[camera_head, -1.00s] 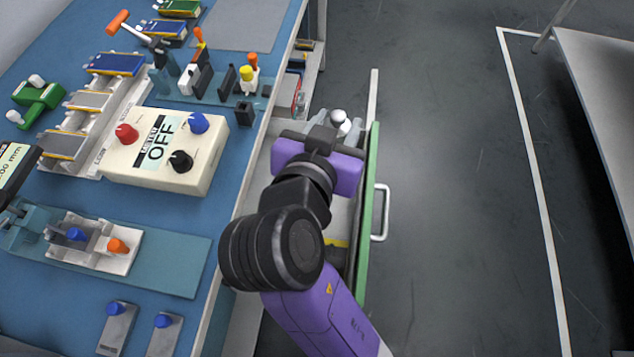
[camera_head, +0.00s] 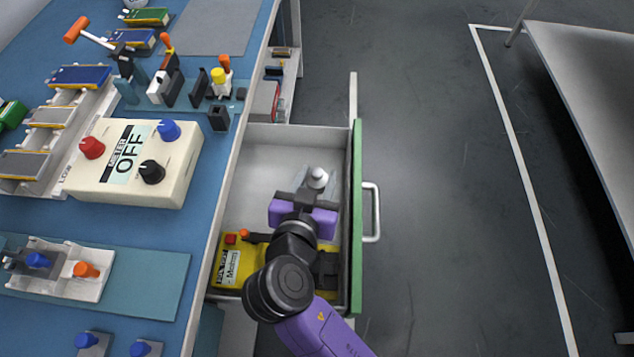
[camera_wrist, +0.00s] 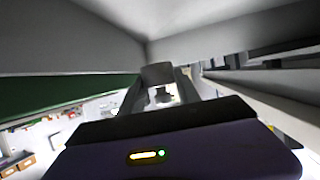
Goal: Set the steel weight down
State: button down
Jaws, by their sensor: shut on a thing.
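The steel weight (camera_head: 317,177) is a small silvery piece with a rounded knob on top. My gripper (camera_head: 313,187) is shut on it, within the outline of the open drawer (camera_head: 265,150) in the head view. The fingers and my purple gripper body hide part of the weight. In the wrist view a grey piece of the weight (camera_wrist: 158,74) shows between the fingertips, with the drawer's pale walls and green front panel (camera_wrist: 60,100) around it. I cannot tell whether the weight touches the drawer floor.
A yellow box (camera_head: 229,262) with a red button lies in the drawer's near part, partly behind my arm. The drawer floor left of and beyond the gripper is bare. The bench with the meter box (camera_head: 110,190) is left; the drawer handle (camera_head: 373,212) sticks out right.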

aim_at(317, 187)
jog(key=shift+f, duration=0.95)
jog(key=shift+f+b, duration=0.4)
jog(key=shift+b, duration=0.1)
jog(key=shift+f, duration=0.2)
jog(key=c, duration=0.9)
grip_release()
jog(key=shift+o, duration=0.2)
jog(key=shift+r, duration=0.1)
